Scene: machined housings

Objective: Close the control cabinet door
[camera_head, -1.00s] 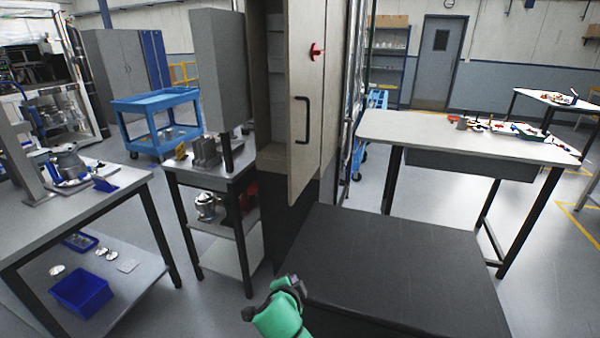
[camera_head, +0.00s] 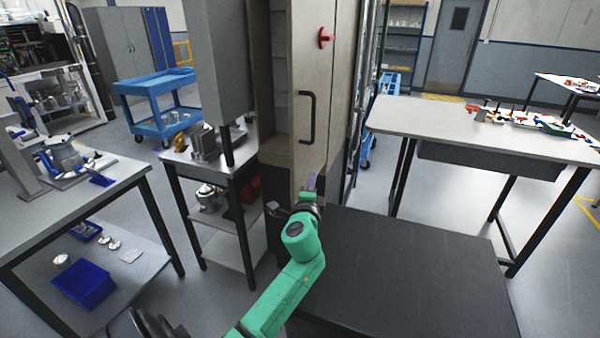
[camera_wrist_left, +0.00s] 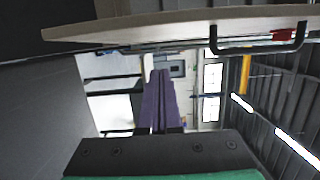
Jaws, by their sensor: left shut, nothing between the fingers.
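The control cabinet door (camera_head: 308,60) is a tall beige panel with a black bar handle (camera_head: 308,118) and a red knob (camera_head: 325,38). It stands ajar, and part of the shelved cabinet interior (camera_head: 280,75) shows to its left. My left gripper (camera_head: 312,182) is at the door's lower end, below the handle. In the left wrist view its purple fingers (camera_wrist_left: 158,100) are shut with nothing between them. The door (camera_wrist_left: 180,23) runs across the top of that view, with the handle (camera_wrist_left: 258,48) at the right. I cannot tell whether the fingers touch the door. My right gripper is out of view.
A low black surface (camera_head: 400,270) lies in front of the cabinet, beside my left arm. A small table (camera_head: 180,157) with machined parts stands just left of the cabinet. A white-topped workbench (camera_head: 450,125) stands to the right, and a blue cart (camera_head: 155,85) at the back left.

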